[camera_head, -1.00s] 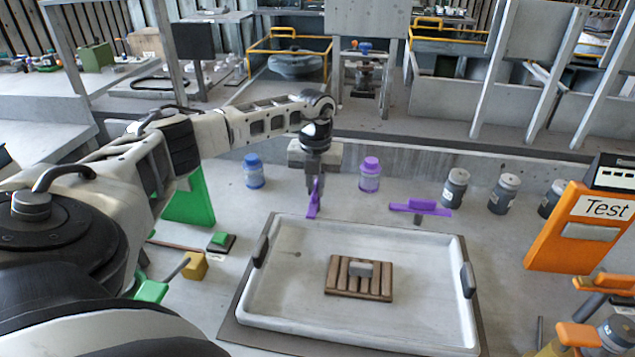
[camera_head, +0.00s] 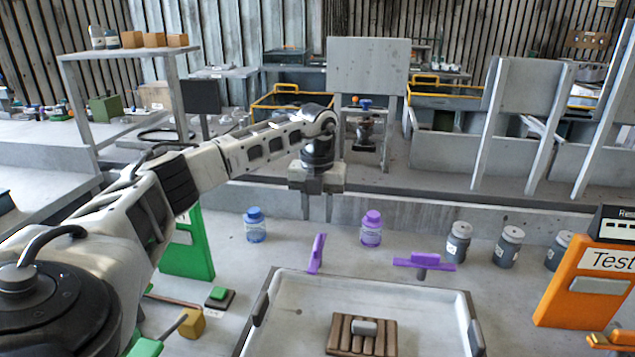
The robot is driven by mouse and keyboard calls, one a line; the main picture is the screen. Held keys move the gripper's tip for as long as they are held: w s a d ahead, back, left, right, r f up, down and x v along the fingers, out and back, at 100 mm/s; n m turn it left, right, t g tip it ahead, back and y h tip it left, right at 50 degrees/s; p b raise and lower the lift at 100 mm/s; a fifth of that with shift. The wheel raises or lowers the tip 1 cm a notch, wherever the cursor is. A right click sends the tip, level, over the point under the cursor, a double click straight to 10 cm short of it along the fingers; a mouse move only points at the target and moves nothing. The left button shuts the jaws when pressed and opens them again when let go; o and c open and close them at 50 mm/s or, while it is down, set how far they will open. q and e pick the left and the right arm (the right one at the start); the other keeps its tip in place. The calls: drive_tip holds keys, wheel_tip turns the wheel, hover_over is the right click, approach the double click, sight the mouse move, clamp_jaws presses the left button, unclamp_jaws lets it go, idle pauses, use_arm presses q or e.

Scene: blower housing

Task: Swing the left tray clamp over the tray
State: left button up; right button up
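The left tray clamp, a purple bar (camera_head: 317,254), stands at the tray's far edge. It points front to back, and its near end reaches the tray's far rim in the picture; I cannot tell how far it overhangs. The tray (camera_head: 372,281) is pale grey, cut off at the bottom of the view. The other purple clamp (camera_head: 424,262) lies crosswise behind the rim on a grey post. My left gripper (camera_head: 317,207) is above and behind the left clamp, pointing down, fingers apart and empty. My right gripper is not in view.
A slatted brown block (camera_head: 361,336) with a grey piece lies in the tray. A blue-capped bottle (camera_head: 255,227) and a purple-capped bottle (camera_head: 372,229) stand behind the clamps. Grey jars (camera_head: 458,243) and an orange Test panel (camera_head: 590,285) are at right, a green panel (camera_head: 190,245) at left.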

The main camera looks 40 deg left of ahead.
use_arm(q)
wheel_tip(320, 180, up, 8)
drive_tip(key=shift+f, duration=0.15)
idle(0.6)
